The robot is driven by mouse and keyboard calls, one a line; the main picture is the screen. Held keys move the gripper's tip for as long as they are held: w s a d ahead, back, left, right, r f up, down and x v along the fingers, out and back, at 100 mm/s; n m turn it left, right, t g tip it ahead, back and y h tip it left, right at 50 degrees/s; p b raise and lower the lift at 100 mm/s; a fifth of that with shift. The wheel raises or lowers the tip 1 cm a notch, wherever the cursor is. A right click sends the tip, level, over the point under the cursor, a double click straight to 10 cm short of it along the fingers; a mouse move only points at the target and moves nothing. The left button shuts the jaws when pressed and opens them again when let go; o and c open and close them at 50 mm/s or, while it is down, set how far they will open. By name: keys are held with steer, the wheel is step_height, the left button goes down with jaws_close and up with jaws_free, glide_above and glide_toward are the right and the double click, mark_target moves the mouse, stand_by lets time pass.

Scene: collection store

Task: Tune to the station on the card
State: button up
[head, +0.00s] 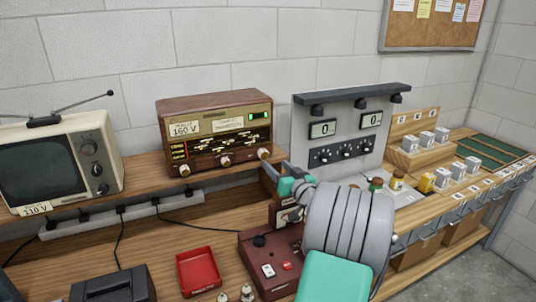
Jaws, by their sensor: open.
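A brown wooden radio (215,132) stands on the raised shelf against the wall. Its dark dial has small lit marks and a green indicator at the upper right. Three pale knobs line its lower front; the right knob (264,154) is nearest my gripper. My gripper (274,172) is open, just right of and below the right knob, apparently empty. My arm hides part of the bench behind it.
An old television (62,162) stands left of the radio. A grey meter panel (342,130) stands to its right. Below are a red tray (198,271), a dark red device (268,264) and a black box (112,286). Small boxes and jars crowd the right bench.

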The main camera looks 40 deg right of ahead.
mark_target(265, 155)
steer(key=p+x, duration=0.2)
steer(key=x, duration=0.4)
steer(key=shift+w+r, duration=0.1)
steer(key=shift+w, duration=0.4)
jaws_close()
